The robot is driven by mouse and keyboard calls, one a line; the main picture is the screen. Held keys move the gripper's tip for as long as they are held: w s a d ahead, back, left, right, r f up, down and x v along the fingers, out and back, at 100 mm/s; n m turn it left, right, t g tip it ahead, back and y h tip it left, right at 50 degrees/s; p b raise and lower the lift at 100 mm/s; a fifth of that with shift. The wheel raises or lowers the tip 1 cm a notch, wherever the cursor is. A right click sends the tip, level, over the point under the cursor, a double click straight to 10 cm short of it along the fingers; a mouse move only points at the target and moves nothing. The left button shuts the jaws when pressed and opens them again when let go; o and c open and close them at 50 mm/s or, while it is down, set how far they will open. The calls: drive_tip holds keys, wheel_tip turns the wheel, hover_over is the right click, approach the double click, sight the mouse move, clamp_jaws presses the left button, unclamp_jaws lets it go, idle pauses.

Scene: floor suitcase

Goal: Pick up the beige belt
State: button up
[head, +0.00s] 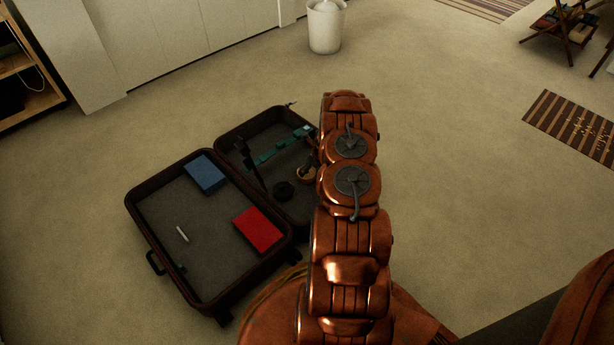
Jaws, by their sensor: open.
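A small tan coil (306,175), which looks like the beige belt, lies in the right half of the open suitcase (138,208). It is close against the left side of my copper arm in the picture, and its right part may be covered by the arm. A small dark shape beside it is too unclear to name. My gripper cannot be made out; my arm stretches forward over the suitcase's right edge and hides what is beneath it. I cannot tell how far the gripper is from the coil.
The suitcase also holds a blue book (206,174), a red book (259,230), a small white stick (182,234), a black coil (283,190) and a teal strip (278,149). A white bin (325,26) stands at the back.

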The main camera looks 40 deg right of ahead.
sight(307, 174)
drive_tip(key=shift+w+b+x, duration=0.2)
drive_tip(key=shift+b+x, duration=1.3)
drive_tip(key=shift+x, duration=1.55)
drive_tip(key=shift+r, duration=0.15)
drive_tip(key=c, duration=1)
